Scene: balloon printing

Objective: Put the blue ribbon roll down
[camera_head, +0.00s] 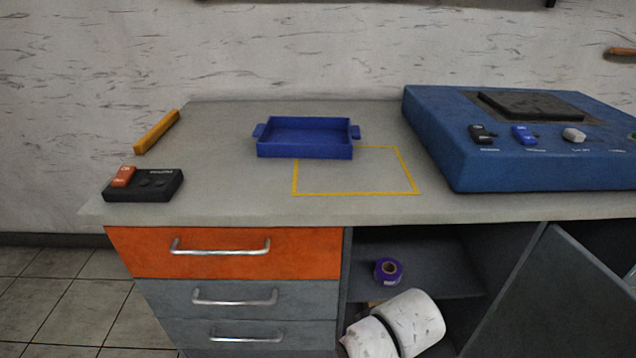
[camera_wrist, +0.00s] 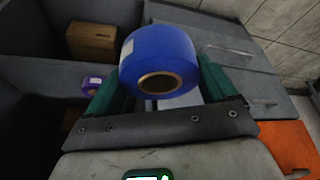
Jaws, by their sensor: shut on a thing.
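The blue ribbon roll (camera_wrist: 160,58) shows in the wrist view, with its brown cardboard core facing the camera and a white label on its left side. My gripper (camera_wrist: 160,78) is shut on it, with one dark green finger on each side. The roll is not visible in the head view. There, only white parts of my arm show at the bottom, in front of the open cabinet. I cannot tell from these views whether the roll touches a surface.
A purple roll (camera_head: 388,271) stands on the cabinet shelf (camera_head: 450,286). A cardboard box (camera_wrist: 91,40) shows in the wrist view. An orange drawer (camera_head: 215,253) and an open door (camera_head: 556,300) flank the opening. The worktop holds a blue tray (camera_head: 304,151), a yellow outline and a blue machine (camera_head: 440,148).

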